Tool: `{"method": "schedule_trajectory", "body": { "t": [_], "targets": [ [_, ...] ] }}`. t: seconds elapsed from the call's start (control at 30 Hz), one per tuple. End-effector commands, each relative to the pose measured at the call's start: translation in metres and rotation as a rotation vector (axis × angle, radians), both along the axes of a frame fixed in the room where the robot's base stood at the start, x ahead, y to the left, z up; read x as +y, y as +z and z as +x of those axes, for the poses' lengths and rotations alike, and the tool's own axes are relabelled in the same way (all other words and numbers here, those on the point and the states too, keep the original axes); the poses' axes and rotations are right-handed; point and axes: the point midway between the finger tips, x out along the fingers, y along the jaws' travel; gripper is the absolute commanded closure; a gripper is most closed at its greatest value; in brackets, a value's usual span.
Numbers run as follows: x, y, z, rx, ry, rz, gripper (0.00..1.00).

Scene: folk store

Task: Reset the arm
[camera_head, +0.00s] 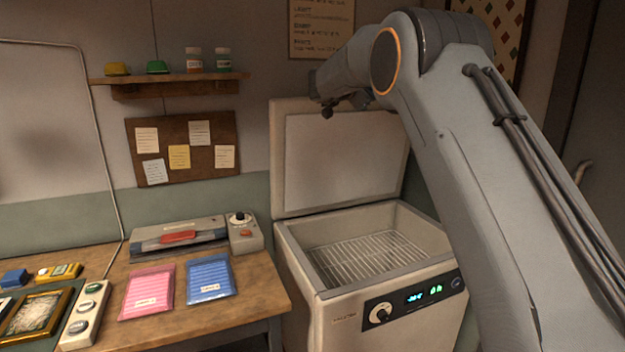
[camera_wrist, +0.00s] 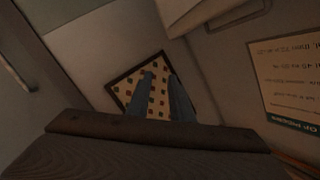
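My arm reaches up from the lower right in the head view. My gripper (camera_head: 328,108) is at its far end, small and dark, in front of the raised lid of the chest freezer (camera_head: 345,160). It is well above the open freezer tub. I see nothing hanging from it. In the wrist view a dark brown and grey shape fills the bottom. Two blue-grey strips rise behind it, with a patterned panel (camera_wrist: 158,92) between them. I cannot tell whether these strips are fingers, so the opening is unclear.
The freezer (camera_head: 343,311) stands open with a wire rack (camera_head: 365,255) inside. The wooden table (camera_head: 240,312) holds a sealer (camera_head: 180,237), a pink packet (camera_head: 148,290), a blue packet (camera_head: 209,277) and a frame (camera_head: 35,315). A wall shelf (camera_head: 170,78) bears small jars.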

Motion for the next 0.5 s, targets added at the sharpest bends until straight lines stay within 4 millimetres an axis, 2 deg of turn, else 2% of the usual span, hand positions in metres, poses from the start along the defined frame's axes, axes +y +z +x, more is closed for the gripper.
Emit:
{"method": "schedule_trajectory", "body": {
  "t": [0.13, 0.27, 0.37, 0.47, 0.5],
  "targets": [
    [0.002, -0.006, -0.003, 0.021, 0.131, -0.077, 0.8],
    [0.012, -0.033, -0.016, 0.092, 0.314, -0.149, 0.8],
    [0.024, -0.07, -0.042, 0.191, 0.473, -0.187, 0.8],
    [0.035, -0.121, -0.083, 0.324, 0.625, -0.201, 0.8],
    [0.038, -0.141, -0.102, 0.38, 0.677, -0.201, 0.8]
  ]
}}
